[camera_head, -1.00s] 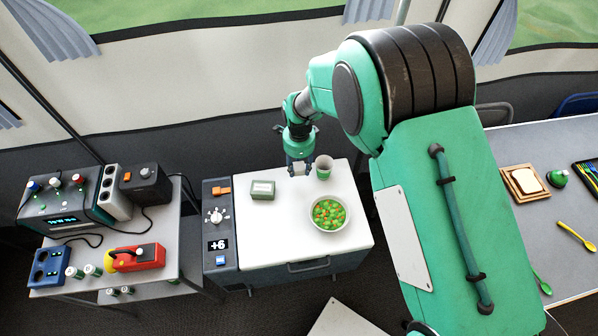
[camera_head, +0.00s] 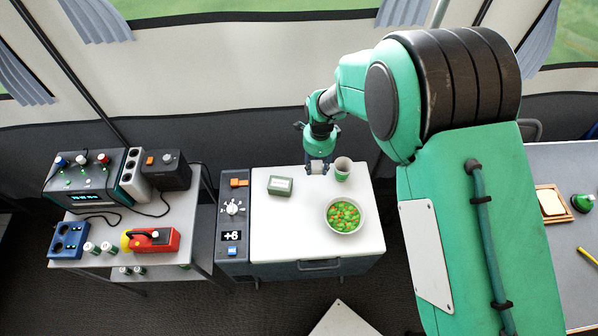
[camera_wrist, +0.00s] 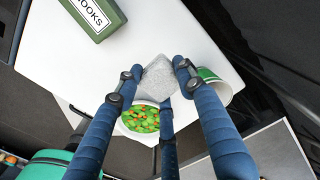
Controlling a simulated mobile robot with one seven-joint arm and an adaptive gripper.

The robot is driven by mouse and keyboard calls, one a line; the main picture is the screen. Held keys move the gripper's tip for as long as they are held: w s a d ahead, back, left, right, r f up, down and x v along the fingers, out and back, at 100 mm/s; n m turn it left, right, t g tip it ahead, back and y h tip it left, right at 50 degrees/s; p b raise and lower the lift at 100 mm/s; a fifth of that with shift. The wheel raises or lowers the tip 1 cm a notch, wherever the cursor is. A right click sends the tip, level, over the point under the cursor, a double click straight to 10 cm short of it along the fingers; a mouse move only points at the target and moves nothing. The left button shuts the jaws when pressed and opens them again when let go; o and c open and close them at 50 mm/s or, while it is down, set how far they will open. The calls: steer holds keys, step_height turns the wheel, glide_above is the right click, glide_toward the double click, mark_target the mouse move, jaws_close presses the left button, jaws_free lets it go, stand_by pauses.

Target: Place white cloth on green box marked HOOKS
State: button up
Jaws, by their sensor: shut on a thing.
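The white cloth (camera_wrist: 156,80) is a small pale speckled piece between my fingers in the wrist view. My gripper (camera_head: 318,165) is shut on it above the white-topped unit, and its fingers also show in the wrist view (camera_wrist: 154,72). The green box (camera_head: 280,185) sits on the white top, to the left of my gripper in the head view. In the wrist view the box marked HOOKS (camera_wrist: 95,17) is at the upper left, apart from the cloth. Its lettered side faces the camera.
A green and white cup (camera_head: 342,168) stands just right of my gripper. A bowl of green and orange pieces (camera_head: 344,232) stands nearer the front. The white top (camera_head: 290,235) is clear left of the bowl. A bench with devices (camera_head: 180,215) stands at the left.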

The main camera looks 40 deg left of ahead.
steer(key=s+d+p, duration=0.2)
steer(key=s, duration=0.7)
steer(key=s+d+p, duration=0.3)
steer(key=s, duration=0.6)
steer(key=shift+s+d, duration=0.25)
steer(key=shift+a+r, duration=0.1)
glide_above(280, 184)
steer(key=shift+f+b, duration=0.4)
steer(key=shift+f, duration=0.35)
steer(key=shift+f, duration=0.1)
steer(key=shift+f+b, duration=0.3)
steer(key=shift+f, duration=1.35)
steer(key=shift+f, duration=0.2)
